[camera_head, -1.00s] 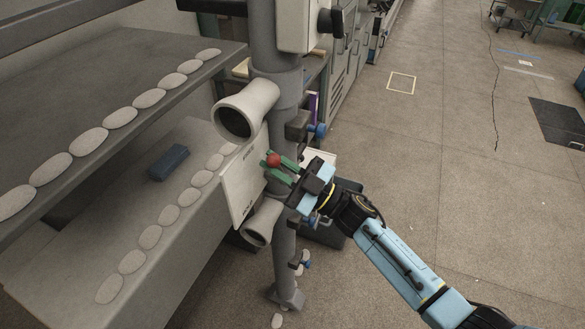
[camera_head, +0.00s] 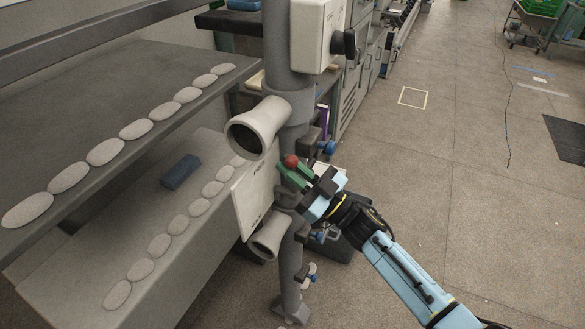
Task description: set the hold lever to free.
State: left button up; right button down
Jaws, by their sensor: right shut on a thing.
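The lettering on the plate is too small to read. My right gripper (camera_head: 294,172) is shut on the red knob, its green fingers on either side of it. The lever's shaft is hidden by the fingers and the plate. My left gripper is out of view.
A grey funnel (camera_head: 258,124) juts out above the plate and a second one (camera_head: 270,236) below it. Blue-knobbed clamps (camera_head: 327,147) sit on the post. Shelves with pale oval pieces (camera_head: 106,151) and a blue block (camera_head: 180,171) are at left. Open floor (camera_head: 440,190) lies at right.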

jog(key=shift+r, duration=0.4)
jog(key=c, duration=1.5)
grip_release()
jog(key=shift+o, duration=0.2)
jog(key=shift+f, duration=0.15)
jog(key=b+v, duration=0.2)
jog(key=v, duration=1.1)
jog(key=shift+d+b, duration=0.15)
jog(key=shift+b, duration=0.2)
jog(key=shift+s+f, duration=0.1)
